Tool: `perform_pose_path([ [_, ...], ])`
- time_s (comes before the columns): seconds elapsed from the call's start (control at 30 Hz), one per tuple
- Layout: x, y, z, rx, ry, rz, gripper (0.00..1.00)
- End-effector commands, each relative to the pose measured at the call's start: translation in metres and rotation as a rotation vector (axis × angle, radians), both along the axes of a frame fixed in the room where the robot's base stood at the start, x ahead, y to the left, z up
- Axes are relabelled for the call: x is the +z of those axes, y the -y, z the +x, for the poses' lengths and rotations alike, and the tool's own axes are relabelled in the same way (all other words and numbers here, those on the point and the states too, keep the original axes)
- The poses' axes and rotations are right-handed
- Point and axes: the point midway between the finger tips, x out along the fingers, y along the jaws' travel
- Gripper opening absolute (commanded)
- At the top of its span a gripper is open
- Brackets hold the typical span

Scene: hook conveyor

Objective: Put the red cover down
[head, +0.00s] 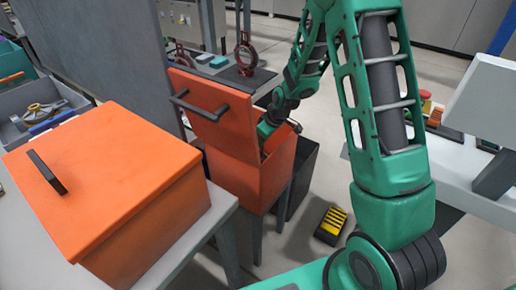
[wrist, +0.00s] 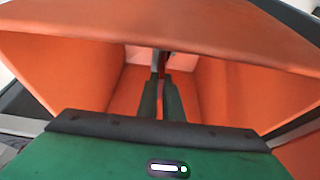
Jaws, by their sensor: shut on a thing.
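My gripper (wrist: 160,92) reaches down inside an open orange box (head: 262,187). Its two dark fingers are close together, with a thin strip of the red cover (wrist: 160,107) showing between them. Most of the held piece is hidden by the fingers, so its shape and whether it touches the box floor cannot be told. In the head view the fingers are hidden behind the box's raised lid and wall. The orange lid (head: 222,132) stands tilted up, with a black bar handle.
A closed orange box (head: 130,170) stands on a grey table at the left. A grey bin (head: 40,110) with loose parts lies behind it. Red rings (head: 246,55) stand on a back bench. A black and yellow case (head: 331,225) lies on the floor. A white bench is at the right.

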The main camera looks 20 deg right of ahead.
Motion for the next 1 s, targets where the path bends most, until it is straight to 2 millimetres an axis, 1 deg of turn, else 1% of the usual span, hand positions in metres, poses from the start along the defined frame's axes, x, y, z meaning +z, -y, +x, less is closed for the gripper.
perform_pose_path([
  [0.03,-0.007,0.0,0.0,0.0,-0.001,0.001,0.0],
  [0.13,-0.013,0.0,0.001,0.0,0.001,0.0,0.0],
  [0.47,-0.015,0.0,0.001,0.0,0.002,0.0,0.0],
  [0.5,-0.015,0.0,0.0,-0.001,0.0,0.0,0.16],
  [0.53,-0.015,0.0,0.0,-0.001,0.0,0.0,0.23],
  [0.57,-0.015,0.0,0.0,-0.001,0.0,0.0,0.25],
  [0.87,-0.014,0.0,0.0,0.0,0.0,0.0,0.25],
  [1.0,-0.005,0.002,-0.002,-0.002,0.002,0.0,0.25],
])
